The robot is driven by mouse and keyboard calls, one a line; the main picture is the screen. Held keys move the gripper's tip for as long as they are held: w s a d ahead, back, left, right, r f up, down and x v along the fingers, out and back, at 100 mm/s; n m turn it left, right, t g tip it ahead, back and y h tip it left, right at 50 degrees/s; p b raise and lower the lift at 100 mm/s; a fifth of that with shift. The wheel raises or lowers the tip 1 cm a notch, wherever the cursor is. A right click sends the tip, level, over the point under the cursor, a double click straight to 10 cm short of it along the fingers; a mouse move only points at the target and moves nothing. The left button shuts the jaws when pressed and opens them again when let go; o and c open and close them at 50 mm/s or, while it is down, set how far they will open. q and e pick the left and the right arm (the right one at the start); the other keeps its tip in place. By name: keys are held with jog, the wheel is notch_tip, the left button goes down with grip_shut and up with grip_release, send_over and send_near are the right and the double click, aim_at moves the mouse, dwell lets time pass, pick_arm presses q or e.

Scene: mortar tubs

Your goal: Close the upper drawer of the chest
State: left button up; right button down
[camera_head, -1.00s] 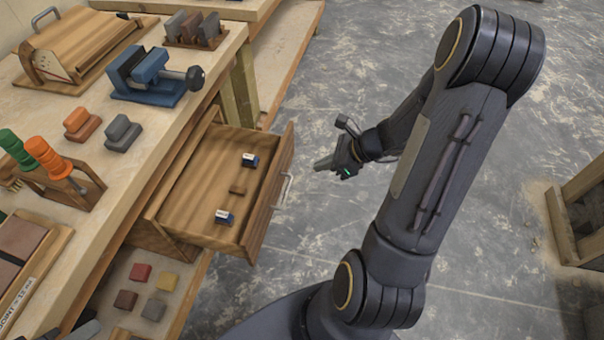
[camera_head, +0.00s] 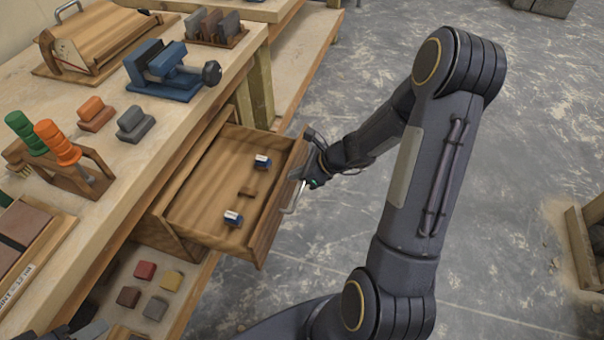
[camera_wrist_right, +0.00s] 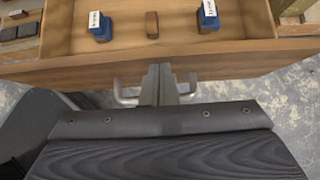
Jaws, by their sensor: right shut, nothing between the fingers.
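The upper drawer (camera_head: 213,188) of the chest under the workbench stands pulled out, its front facing right. It holds two small blue-and-white blocks (camera_head: 262,161) and a small brown block (camera_head: 248,192). The drawer's metal handle (camera_head: 293,197) is on its front; it also shows in the right wrist view (camera_wrist_right: 127,93). My right gripper (camera_head: 302,180) is at the drawer front by the handle. In the wrist view its shut, empty fingers (camera_wrist_right: 160,75) point at the front between the handle's two ends. I cannot tell whether they touch it.
The workbench (camera_head: 160,152) carries a blue vise (camera_head: 165,75), orange and grey blocks and a rack of orange- and green-handled tools (camera_head: 65,155). A lower shelf or drawer (camera_head: 190,285) with several coloured blocks lies beneath the drawer. The floor to the right is open.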

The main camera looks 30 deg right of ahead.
jog(key=shift+a, duration=0.1)
